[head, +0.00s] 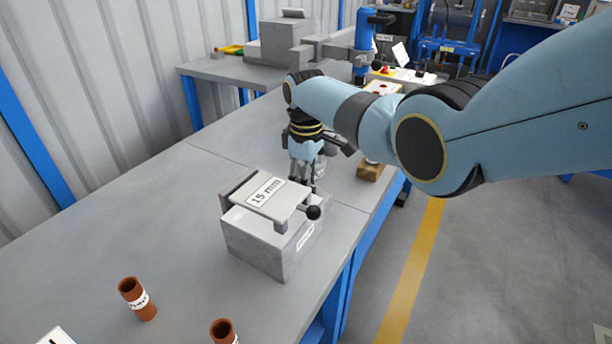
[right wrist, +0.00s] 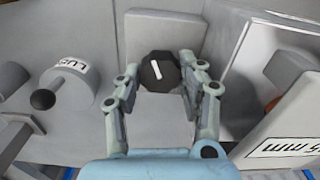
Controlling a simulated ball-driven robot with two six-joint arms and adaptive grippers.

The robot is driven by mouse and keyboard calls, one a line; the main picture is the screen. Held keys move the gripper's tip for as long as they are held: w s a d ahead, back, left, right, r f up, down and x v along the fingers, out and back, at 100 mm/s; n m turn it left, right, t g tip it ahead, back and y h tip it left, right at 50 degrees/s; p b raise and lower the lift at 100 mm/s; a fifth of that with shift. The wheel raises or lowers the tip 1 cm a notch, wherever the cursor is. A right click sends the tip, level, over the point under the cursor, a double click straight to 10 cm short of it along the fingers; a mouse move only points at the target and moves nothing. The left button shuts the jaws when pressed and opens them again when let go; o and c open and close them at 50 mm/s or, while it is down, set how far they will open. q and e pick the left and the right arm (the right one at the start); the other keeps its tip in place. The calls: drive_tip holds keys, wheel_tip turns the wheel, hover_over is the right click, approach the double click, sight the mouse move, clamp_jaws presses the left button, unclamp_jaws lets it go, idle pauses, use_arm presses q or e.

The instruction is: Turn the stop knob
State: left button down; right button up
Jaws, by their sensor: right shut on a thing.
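The stop knob (right wrist: 160,72) is a dark, many-sided knob with a white pointer line, on a grey block (right wrist: 160,25) in the right wrist view. The pointer tilts slightly to the upper left. My right gripper (right wrist: 161,62) has its two fingers on either side of the knob and is shut on it. In the head view my right gripper (head: 303,178) points down just behind the grey box with the 15 mm plate (head: 278,198), and the knob is hidden there. My left gripper is not in view.
A black ball handle (head: 313,212) sticks out from the plate's right side. A labelled grey cylinder (right wrist: 70,90) is left of the knob in the wrist view. The bench's left side is clear.

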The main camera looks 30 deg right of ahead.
drive_tip(key=m+p, duration=0.1)
drive_tip(key=m, duration=0.4)
drive_tip(key=shift+r+p, duration=0.1)
drive_tip(key=shift+p, duration=0.25)
drive_tip(key=m, duration=0.5)
drive_tip(key=shift+p, duration=0.4)
drive_tip(key=shift+m, duration=0.4)
drive_tip(key=o, duration=0.9)
wheel_tip(320, 180, up, 12)
drive_tip(key=shift+f, duration=0.1)
